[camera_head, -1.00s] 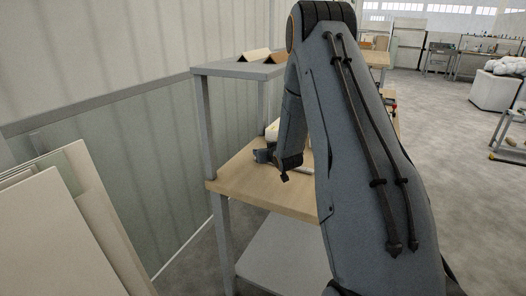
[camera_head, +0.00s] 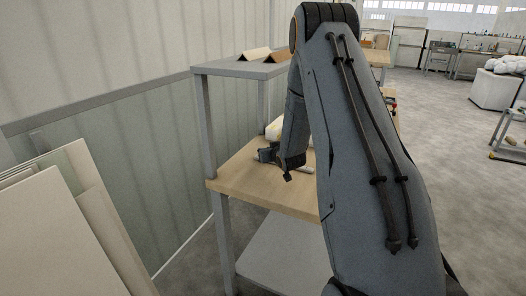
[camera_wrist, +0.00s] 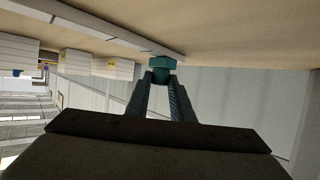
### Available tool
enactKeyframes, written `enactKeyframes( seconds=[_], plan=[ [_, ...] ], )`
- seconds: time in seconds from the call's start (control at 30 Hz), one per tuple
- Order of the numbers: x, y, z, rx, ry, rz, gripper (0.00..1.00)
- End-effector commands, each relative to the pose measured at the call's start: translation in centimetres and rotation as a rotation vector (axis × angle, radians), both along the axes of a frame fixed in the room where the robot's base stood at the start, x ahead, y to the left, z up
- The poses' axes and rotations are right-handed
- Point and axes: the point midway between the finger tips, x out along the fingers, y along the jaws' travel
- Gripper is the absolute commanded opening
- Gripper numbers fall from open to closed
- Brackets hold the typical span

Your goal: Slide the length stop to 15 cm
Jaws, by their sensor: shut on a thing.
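In the wrist view the length stop, a teal block (camera_wrist: 162,63), sits against a pale rail (camera_wrist: 95,28) that runs along the wooden bench top. My gripper (camera_wrist: 161,78) has its two dark fingers closed on the lower part of the teal block. Dark marks show on the rail, but no scale numbers are readable. In the head view my gripper (camera_head: 268,153) is low over the bench (camera_head: 250,190), and my arm hides most of the bench and the stop.
A grey upper shelf (camera_head: 235,69) on posts stands above the bench. Pale boards (camera_head: 60,225) lean at the left. White boxes with yellow labels (camera_wrist: 112,67) stand beside the rail in the wrist view. Open floor (camera_head: 470,200) lies to the right.

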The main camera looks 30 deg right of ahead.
Motion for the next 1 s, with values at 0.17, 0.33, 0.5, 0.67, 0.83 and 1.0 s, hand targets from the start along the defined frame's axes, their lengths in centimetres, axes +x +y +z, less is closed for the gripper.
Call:
enactKeyframes(
  seconds=[0.17,0.33,0.5,0.67,0.83,1.0],
  plan=[
    [-2.6,-2.0,0.0,0.001,0.002,-0.004,0.00],
    [-2.8,-2.2,0.0,0.001,0.000,-0.001,0.00],
    [-2.8,-2.2,0.0,0.001,0.000,0.000,0.28],
    [-2.8,-2.2,0.0,0.000,0.000,0.000,0.40],
    [-2.8,-2.2,0.0,0.000,0.000,0.000,0.40],
    [-3.7,-2.1,0.4,0.001,0.000,-0.001,0.40]
  ],
)
